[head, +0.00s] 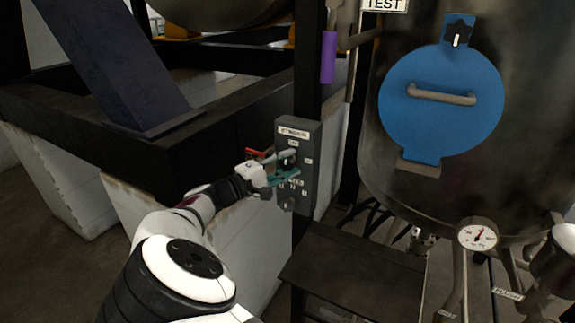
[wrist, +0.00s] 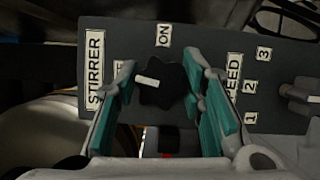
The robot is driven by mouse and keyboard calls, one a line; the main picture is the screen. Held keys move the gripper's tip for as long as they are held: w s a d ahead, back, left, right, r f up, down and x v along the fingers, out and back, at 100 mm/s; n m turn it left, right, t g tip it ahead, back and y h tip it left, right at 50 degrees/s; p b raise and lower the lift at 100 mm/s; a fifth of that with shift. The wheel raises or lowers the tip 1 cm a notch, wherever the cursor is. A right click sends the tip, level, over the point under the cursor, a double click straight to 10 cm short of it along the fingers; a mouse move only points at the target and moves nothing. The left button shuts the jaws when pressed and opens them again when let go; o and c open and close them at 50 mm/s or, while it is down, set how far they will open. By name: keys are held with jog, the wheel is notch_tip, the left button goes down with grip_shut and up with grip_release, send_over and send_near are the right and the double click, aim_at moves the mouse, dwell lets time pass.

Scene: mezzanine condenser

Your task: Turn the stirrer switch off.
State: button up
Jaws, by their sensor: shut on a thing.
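The stirrer switch is a black lobed knob (wrist: 162,84) with a white pointer mark, on a dark grey control panel (wrist: 290,35). In the wrist view it sits between the teal-padded fingers of my gripper (wrist: 165,92), which is shut on it. The pointer lies level and points left, toward a label mostly hidden behind the left finger. The "ON" label (wrist: 163,35) is above the knob, and the "STIRRER" label (wrist: 95,70) is at the left. In the head view my gripper (head: 285,167) reaches the front of the panel (head: 311,185) and hides the switch.
A speed knob (wrist: 302,92) with numbers is right of the switch in the wrist view. In the head view, a tank with a blue round hatch (head: 440,125) and a gauge (head: 477,235) stands right. A dark bench (head: 355,270) is below the panel, and black beams (head: 200,145) are left.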

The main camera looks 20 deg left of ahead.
jog(key=shift+n+t, duration=0.4)
jog(key=shift+n, duration=0.6)
jog(key=o, duration=1.2)
jog(key=shift+c, duration=0.2)
jog(key=v, duration=1.2)
